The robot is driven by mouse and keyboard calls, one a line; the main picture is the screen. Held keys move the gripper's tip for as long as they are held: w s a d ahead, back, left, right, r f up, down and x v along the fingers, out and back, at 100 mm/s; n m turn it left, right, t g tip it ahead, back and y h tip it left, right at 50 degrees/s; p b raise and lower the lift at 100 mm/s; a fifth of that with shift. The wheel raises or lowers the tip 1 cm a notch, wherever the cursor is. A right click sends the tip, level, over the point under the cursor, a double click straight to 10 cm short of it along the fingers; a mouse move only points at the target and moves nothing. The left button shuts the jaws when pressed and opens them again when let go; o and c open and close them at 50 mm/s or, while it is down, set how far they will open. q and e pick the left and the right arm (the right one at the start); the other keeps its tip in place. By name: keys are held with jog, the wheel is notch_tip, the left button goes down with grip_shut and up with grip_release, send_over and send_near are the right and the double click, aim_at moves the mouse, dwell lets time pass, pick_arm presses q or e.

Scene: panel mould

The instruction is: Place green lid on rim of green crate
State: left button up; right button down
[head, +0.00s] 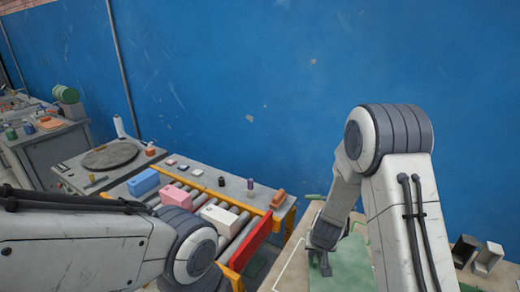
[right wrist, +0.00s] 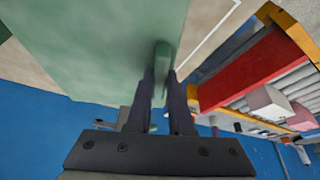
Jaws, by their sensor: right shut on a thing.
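The green lid (right wrist: 100,45) fills the upper left of the right wrist view as a broad flat green panel. My right gripper (right wrist: 162,85) is shut on its raised green grip. In the head view my right gripper (head: 320,264) points down at the left side of a green surface (head: 352,266), which my arm partly covers. A thin green edge shows behind my right wrist; I cannot tell whether it belongs to the green crate. No crate can be made out clearly. My left arm crosses the lower left, and its gripper is out of view.
A pale table (head: 296,262) with a white outline lies under my right gripper. To its left stands a roller conveyor (head: 240,222) with a red side panel (head: 250,240), a blue box (head: 143,182), a pink box (head: 175,194) and a white box (head: 218,216). Grey open bins (head: 488,258) stand at the right.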

notch_tip(320, 180, up, 5)
jog(key=p, duration=0.4)
pick_arm(q)
notch_tip(320, 180, up, 7)
jog(key=p, duration=0.2)
pick_arm(e)
jog(key=shift+r, duration=0.95)
jog(key=n+b, duration=0.2)
jog(key=b, duration=0.6)
send_over(313, 278)
jog(key=shift+y, duration=0.4)
jog(key=x, duration=0.2)
jog(key=s+x, duration=0.1)
jog(key=x, duration=0.1)
jog(key=shift+w+d+f, duration=0.1)
jog(key=shift+w+f, duration=0.05)
jog(key=shift+f, duration=0.35)
jog(key=shift+s, duration=0.35)
pick_arm(q)
notch_tip(313, 278, down, 8)
jog(key=shift+r, duration=0.1)
